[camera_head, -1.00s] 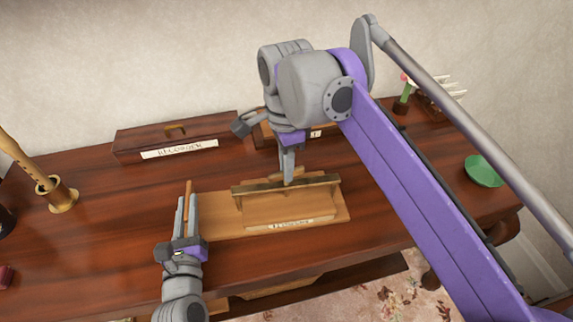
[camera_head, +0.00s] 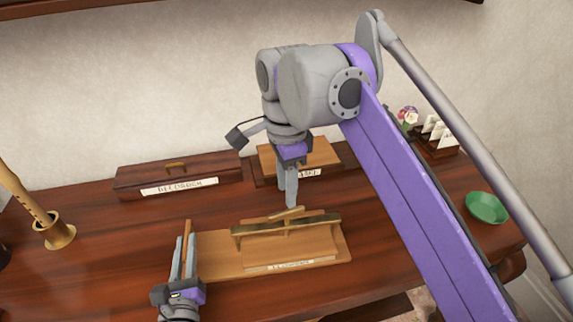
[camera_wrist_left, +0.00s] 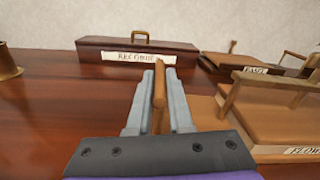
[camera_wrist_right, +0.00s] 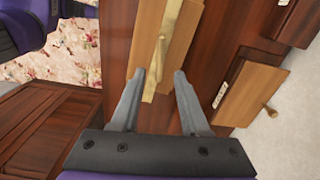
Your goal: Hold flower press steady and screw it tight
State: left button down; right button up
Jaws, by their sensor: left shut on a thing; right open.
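The flower press (camera_head: 330,250) is a wooden board with a dark crossbar (camera_head: 312,222) over it and a wooden turning handle (camera_head: 262,217) on top. A label lies along its front edge. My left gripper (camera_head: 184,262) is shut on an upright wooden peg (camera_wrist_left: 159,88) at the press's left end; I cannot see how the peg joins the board. My right gripper (camera_head: 287,198) points down, open and empty, just above the turning handle.
A labelled recorder box (camera_head: 180,180) and an easel box (camera_head: 300,158) stand behind. A brass holder (camera_head: 56,235) with a recorder is at left. A green bowl (camera_head: 487,207) and a letter rack (camera_head: 436,137) are at right. Bare table lies left of the press.

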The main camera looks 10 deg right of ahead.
aim_at(286, 211)
notch_tip(286, 211, up, 6)
dwell(0.4)
pick_arm(q)
jog(key=c, duration=0.8)
grip_release()
jog(key=shift+o, duration=0.2)
